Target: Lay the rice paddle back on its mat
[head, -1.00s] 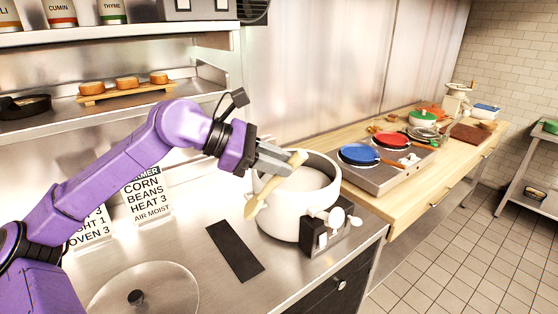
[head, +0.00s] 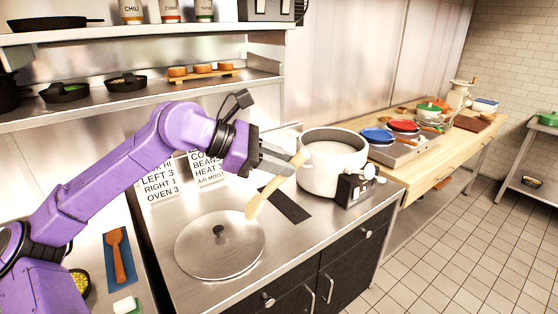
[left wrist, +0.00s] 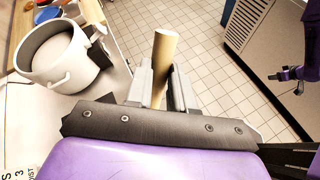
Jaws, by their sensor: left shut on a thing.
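My left gripper (head: 279,158) is shut on the pale wooden rice paddle (head: 262,197), held in the air above the counter. The paddle hangs tilted, its wide end low and left, overlapping the lid's right edge in the head view. Its handle end (left wrist: 165,48) stands up between the fingers in the left wrist view. A dark, bare mat (head: 287,204) lies flat on the counter behind the paddle, partly hidden by it. My right arm shows at the right edge of the left wrist view; its gripper (left wrist: 285,77) is too small to read.
A white pot (head: 318,180) with pale contents stands right of the paddle. A round lid (head: 196,252) lies on the counter at left. A brown spatula (head: 118,257) lies on a blue mat (head: 109,246) at far left. Label cards (head: 160,186) stand behind. The shelf is above.

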